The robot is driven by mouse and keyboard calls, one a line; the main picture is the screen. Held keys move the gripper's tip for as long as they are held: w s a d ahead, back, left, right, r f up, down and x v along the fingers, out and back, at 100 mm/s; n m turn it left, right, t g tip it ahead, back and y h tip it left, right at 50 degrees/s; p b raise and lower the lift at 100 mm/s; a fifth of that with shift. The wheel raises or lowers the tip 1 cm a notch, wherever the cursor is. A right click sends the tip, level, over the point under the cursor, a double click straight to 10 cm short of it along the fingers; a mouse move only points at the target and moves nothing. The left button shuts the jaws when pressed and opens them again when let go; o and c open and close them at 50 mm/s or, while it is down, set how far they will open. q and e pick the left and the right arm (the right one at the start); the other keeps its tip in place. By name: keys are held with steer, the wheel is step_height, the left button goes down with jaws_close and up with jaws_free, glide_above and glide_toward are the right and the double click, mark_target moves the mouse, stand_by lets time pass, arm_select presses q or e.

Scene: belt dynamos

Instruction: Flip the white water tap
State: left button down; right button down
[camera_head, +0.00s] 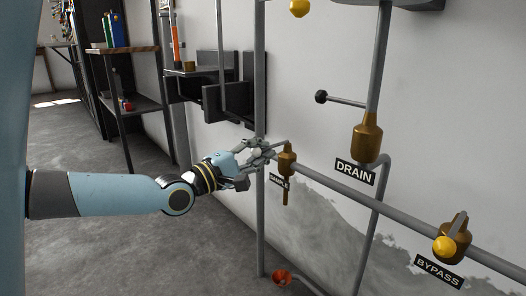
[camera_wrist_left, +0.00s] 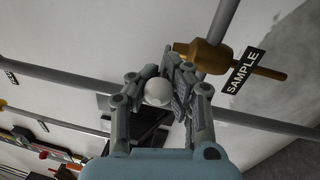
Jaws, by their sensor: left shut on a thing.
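The white water tap's round knob (camera_wrist_left: 157,92) sits between the fingers of my left gripper (camera_wrist_left: 160,85) in the left wrist view. In the head view the left gripper (camera_head: 262,152) is at the brass valve (camera_head: 287,158) labelled SAMPLE, and the white knob (camera_head: 257,153) shows between the fingers. The gripper is shut on the tap's handle. The brass valve body (camera_wrist_left: 204,56) also shows in the left wrist view, beyond the fingers. Part of the handle is hidden by the fingers. My right gripper is not in view.
A DRAIN valve (camera_head: 367,138) with a black-knobbed lever (camera_head: 321,97) stands to the right. A BYPASS valve (camera_head: 452,240) with a yellow knob is at lower right. A vertical pipe (camera_head: 260,215) runs by the gripper. A red knob (camera_head: 282,277) is low down. Shelves (camera_head: 122,50) stand left.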

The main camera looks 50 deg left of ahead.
arm_select(q)
steer(key=shift+a, duration=0.2)
steer(key=c, duration=1.3)
jaws_free()
steer(key=shift+s+f, duration=0.2)
steer(key=shift+f, duration=0.1)
steer(key=shift+s+f, duration=0.15)
steer(key=shift+s, duration=0.2)
steer(key=s, duration=1)
steer(key=shift+s+a+f, duration=0.25)
steer(key=shift+s+a, duration=0.05)
steer(key=shift+s, duration=0.1)
